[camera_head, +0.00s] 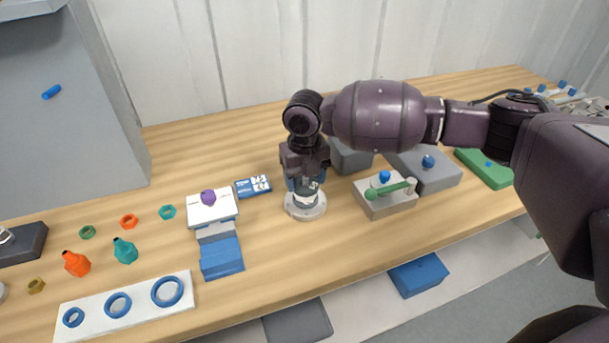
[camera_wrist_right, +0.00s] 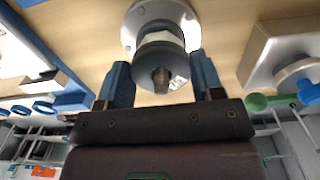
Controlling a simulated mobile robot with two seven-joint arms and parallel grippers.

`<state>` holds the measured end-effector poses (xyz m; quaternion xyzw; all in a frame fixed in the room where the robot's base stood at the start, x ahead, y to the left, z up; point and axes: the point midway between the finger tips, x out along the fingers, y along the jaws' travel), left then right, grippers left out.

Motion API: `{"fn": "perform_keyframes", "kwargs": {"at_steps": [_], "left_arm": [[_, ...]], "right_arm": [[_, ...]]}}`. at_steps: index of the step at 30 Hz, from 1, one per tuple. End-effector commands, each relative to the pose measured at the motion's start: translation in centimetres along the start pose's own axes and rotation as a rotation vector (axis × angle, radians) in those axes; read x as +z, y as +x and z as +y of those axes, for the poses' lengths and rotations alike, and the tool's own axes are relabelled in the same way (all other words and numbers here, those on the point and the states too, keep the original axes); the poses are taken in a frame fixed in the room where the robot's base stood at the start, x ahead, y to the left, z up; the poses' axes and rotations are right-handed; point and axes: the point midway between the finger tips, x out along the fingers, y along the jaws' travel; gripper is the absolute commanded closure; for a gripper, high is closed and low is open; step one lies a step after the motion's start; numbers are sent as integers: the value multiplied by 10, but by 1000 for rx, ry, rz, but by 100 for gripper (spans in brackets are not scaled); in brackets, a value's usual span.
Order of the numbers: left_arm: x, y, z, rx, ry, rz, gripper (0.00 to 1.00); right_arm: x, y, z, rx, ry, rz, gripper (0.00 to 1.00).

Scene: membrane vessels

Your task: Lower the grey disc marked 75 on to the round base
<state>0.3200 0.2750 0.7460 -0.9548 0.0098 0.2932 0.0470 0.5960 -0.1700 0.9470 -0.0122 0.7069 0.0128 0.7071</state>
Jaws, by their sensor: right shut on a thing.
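The round base (camera_head: 306,211), a pale grey flanged piece, stands on the wooden table near the middle of the head view. It also shows in the right wrist view (camera_wrist_right: 131,30), beyond the disc. The fingers and wrist partly hide the disc. My left gripper is out of view.
A blue-and-white card (camera_head: 253,187) and a white block with a purple knob (camera_head: 212,207) lie left of the base. A grey block with a green handle (camera_head: 390,189) stands close on the right. The table in front of the base is clear.

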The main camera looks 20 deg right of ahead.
Motion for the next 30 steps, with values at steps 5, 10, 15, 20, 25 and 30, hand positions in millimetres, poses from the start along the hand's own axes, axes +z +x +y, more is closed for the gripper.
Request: {"fn": "perform_keyframes", "kwargs": {"at_steps": [5, 10, 15, 20, 25, 30], "left_arm": [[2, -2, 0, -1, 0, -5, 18], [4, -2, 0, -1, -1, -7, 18], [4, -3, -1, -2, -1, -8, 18], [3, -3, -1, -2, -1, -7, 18], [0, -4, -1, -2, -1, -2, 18], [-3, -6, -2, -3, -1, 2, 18]], "right_arm": [[0, 0, 0, 0, 0, 0, 29], [0, 0, 0, 0, 0, 0, 9], [0, 0, 0, 0, 0, 0, 9], [0, -6, 0, -1, 1, -2, 9], [1, -30, 0, 0, 0, -5, 9], [1, -62, 0, 0, 0, -4, 9]]}}
